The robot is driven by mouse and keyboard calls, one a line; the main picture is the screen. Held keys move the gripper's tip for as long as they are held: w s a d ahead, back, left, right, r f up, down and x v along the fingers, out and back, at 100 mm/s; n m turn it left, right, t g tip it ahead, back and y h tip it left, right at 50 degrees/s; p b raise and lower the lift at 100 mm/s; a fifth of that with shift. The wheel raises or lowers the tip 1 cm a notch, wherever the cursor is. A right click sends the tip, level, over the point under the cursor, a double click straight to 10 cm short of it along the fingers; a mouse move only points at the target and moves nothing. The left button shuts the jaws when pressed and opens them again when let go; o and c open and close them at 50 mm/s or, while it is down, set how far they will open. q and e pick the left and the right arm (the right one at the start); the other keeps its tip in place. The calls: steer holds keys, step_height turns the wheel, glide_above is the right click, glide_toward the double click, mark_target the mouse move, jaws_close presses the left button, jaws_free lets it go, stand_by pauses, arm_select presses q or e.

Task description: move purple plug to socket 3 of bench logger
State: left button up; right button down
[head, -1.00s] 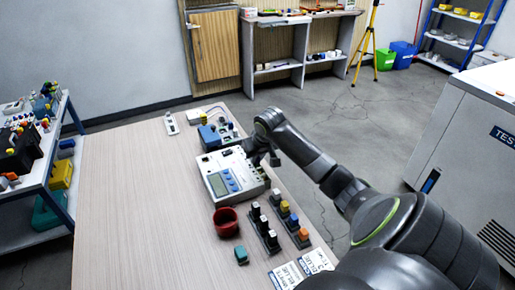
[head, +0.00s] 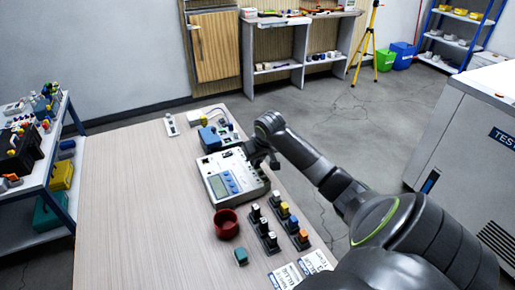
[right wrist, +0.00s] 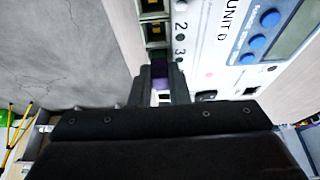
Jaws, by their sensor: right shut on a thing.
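The bench logger (head: 212,182), a pale box with a screen and blue buttons, lies on the table. My right gripper (head: 263,162) is at the logger's far right edge. In the right wrist view its fingers (right wrist: 160,88) are shut on the purple plug (right wrist: 159,70), which is level with or just below the socket by the 3 (right wrist: 158,52). I cannot tell whether the plug is in it. The head view hides the plug. My left gripper is not in view.
A blue device (head: 209,137) stands behind the logger. The table's left side is clear.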

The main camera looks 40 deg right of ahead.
steer(key=shift+f+p, duration=0.25)
steer(key=shift+p, duration=0.25)
stand_by(0.8)
steer(key=c, duration=1.3)
jaws_free()
steer(key=shift+o, duration=0.8)
step_height(320, 180, up, 7)
steer(key=p, duration=0.9)
